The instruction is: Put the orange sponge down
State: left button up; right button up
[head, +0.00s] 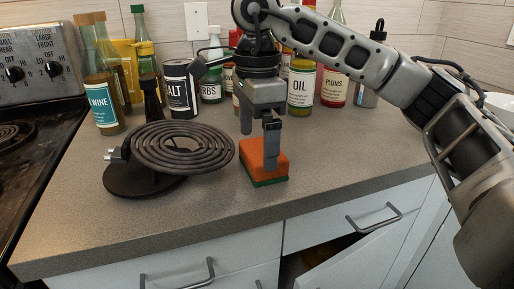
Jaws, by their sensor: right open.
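The orange sponge (254,162) with a green underside rests flat on the grey countertop (325,163), a little back from its front edge. My right gripper (258,150) points down over the sponge. Its jaws are open, with one finger in front of the sponge's near side and the other behind it. The near finger hides part of the sponge, and I cannot tell whether either finger touches it. My left gripper is not in view.
A coil burner (184,147) on a black round base stands left of the sponge. Several bottles and jars, including the oil bottle (300,88), line the back. The stove (33,62) is at far left. A front below the counter (352,262) stands ajar. Countertop right of the sponge is clear.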

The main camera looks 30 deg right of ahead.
aim_at(257, 150)
notch_tip(257, 150, up, 8)
jog(key=p, duration=0.3)
jog(key=shift+r, duration=0.25)
